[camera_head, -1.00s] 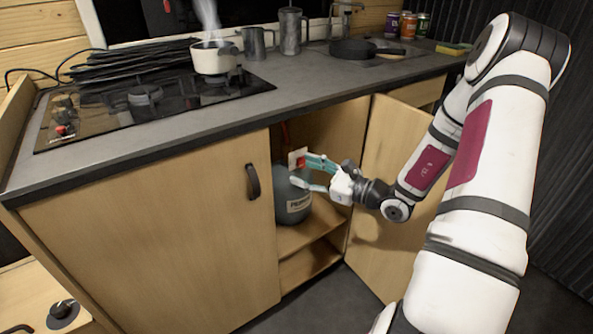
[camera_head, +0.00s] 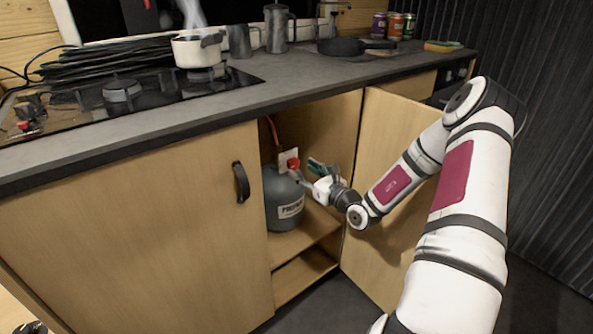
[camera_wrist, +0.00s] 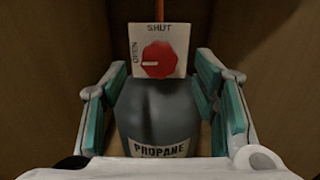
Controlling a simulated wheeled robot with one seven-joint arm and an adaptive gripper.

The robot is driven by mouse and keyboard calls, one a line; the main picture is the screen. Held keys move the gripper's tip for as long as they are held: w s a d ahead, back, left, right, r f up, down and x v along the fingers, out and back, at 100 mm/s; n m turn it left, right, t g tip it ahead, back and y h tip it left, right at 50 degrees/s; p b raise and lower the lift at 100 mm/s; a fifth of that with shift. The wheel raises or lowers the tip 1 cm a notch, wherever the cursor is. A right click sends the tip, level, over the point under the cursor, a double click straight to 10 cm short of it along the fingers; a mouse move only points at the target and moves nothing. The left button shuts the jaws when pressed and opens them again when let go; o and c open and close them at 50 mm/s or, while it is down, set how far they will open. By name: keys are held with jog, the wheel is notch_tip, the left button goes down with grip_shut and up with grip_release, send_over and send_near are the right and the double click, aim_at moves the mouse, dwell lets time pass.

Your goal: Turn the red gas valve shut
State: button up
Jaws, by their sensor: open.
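The red gas valve (camera_head: 293,164) is a knob on a white plate on top of the grey propane bottle (camera_head: 284,200), inside the open cupboard. In the wrist view the red knob (camera_wrist: 158,60) sits on the plate (camera_wrist: 178,35) marked SHUT at the top and OPEN at the left. Its white pointer line points left, toward OPEN. My gripper (camera_head: 308,174) is open just right of the knob in the head view. In the wrist view its teal fingers (camera_wrist: 160,100) stand apart on both sides of the bottle, with the knob beyond them, untouched.
The closed door (camera_head: 130,225) is on the left. A hob with a steaming pot (camera_head: 196,52) and a pan (camera_head: 350,46) are on the worktop above. An orange hose rises behind the bottle.

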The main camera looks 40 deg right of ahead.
aim_at(295, 164)
jog(key=shift+w+a+b, duration=0.1)
jog(key=shift+w+b, duration=0.4)
jog(key=shift+w, duration=1.55)
jog(key=shift+c, duration=0.3)
jog(key=c, duration=1.1)
